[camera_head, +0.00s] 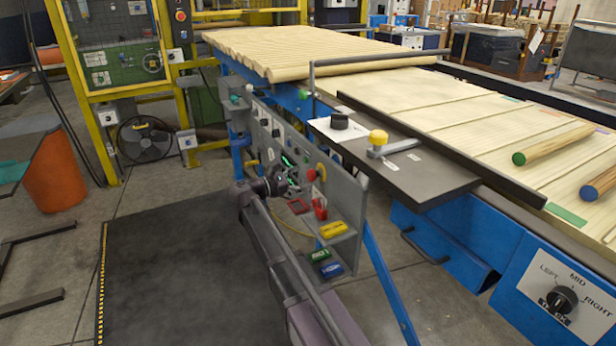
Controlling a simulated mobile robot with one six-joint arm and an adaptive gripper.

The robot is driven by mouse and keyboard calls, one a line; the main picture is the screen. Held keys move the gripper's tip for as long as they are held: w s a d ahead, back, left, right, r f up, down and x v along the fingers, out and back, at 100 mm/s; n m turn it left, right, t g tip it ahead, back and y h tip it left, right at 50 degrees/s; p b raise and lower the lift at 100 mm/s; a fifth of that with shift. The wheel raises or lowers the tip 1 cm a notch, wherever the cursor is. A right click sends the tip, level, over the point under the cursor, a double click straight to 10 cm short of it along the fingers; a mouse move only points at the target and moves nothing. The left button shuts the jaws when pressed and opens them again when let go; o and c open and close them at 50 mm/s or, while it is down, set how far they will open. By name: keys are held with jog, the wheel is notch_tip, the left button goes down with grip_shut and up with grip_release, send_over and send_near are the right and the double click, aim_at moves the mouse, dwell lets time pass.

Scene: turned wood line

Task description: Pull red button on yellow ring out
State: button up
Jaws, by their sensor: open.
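The red button (311,175) stands out from the grey control panel (346,190) near its right end, with the yellow ring (321,171) behind it. My gripper (290,180) is in front of the panel, just left of the red button and at about its height. Its fingers are open, and I see nothing between them. It looks apart from the button, but the depth gap is hard to judge. My gripper and wrist hide part of the panel's lower middle.
Several other knobs and switches sit left on the panel. A dark plate (415,180) with black and yellow knobs overhangs at right.

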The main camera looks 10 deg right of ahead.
jog(key=v, duration=0.9)
jog(key=shift+a, duration=0.2)
jog(key=shift+r, duration=0.1)
notch_tip(320, 180, up, 9)
jog(key=p, duration=0.9)
jog(key=shift+r+p, duration=0.25)
jog(key=shift+p, duration=0.1)
